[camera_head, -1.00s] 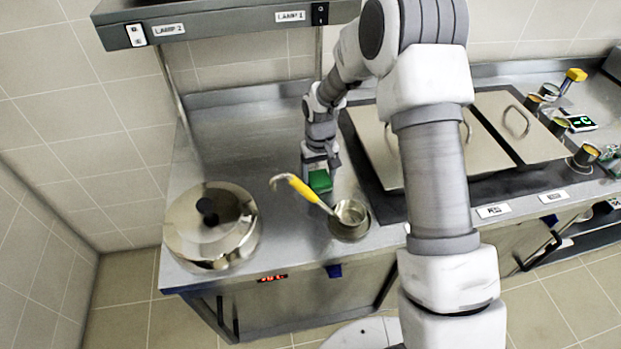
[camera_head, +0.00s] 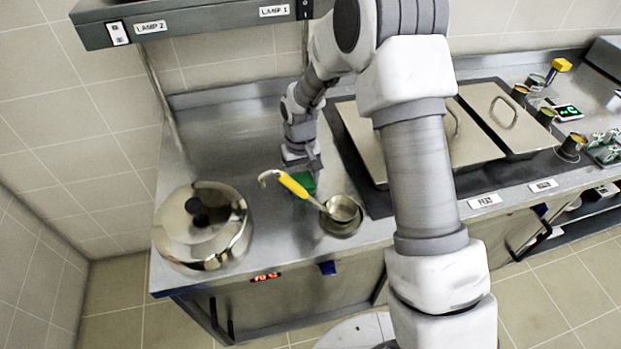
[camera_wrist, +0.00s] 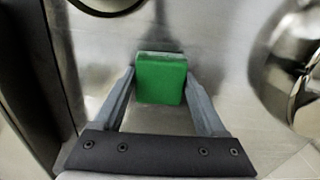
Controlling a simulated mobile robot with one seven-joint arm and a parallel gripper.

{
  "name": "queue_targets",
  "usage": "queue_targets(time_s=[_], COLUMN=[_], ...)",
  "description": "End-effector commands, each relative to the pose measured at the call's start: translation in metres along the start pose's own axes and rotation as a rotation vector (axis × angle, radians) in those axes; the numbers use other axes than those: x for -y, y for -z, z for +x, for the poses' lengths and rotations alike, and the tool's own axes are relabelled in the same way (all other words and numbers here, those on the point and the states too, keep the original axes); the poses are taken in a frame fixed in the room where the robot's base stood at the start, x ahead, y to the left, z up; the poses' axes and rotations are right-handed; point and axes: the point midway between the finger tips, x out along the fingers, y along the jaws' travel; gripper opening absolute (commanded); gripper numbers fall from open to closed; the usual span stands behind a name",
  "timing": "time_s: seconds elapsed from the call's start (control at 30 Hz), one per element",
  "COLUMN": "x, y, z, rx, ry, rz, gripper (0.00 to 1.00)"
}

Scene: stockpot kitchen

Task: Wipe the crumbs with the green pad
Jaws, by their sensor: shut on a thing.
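The green pad (camera_head: 303,183) is at the steel counter, behind the yellow-handled ladle in the head view. In the wrist view the green pad (camera_wrist: 161,80) sits between the two fingers of my gripper (camera_wrist: 160,90). My gripper (camera_head: 302,165) is shut on the pad and points down at the counter. Whether the pad presses on the surface is hard to tell. I cannot make out any crumbs in either view.
A lidded stockpot (camera_head: 203,228) stands at the counter's left front. A ladle (camera_head: 293,186) rests in a small round pot (camera_head: 341,217) just in front of the pad. Lidded wells (camera_head: 372,140) lie to the right. The counter behind and left (camera_head: 215,140) is clear.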

Motion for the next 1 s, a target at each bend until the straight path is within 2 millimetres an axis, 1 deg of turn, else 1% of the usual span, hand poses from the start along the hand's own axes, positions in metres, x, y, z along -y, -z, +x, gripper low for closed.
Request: queue_targets(time_s=[0.03, 0.27, 0.6, 0.83, 1.0], x=[0.004, 0.011, 0.039, 0.045, 0.059], y=[0.0, 0.001, 0.003, 0.004, 0.005], z=[0.001, 0.0, -0.001, -0.001, 0.001], rx=[0.002, 0.001, -0.002, -0.002, -0.001], ry=[0.001, 0.0, 0.0, 0.0, 0.0], rz=[-0.001, -0.001, -0.002, 0.0, -0.002], gripper=[0.29, 0.29, 0.29, 0.29, 0.29])
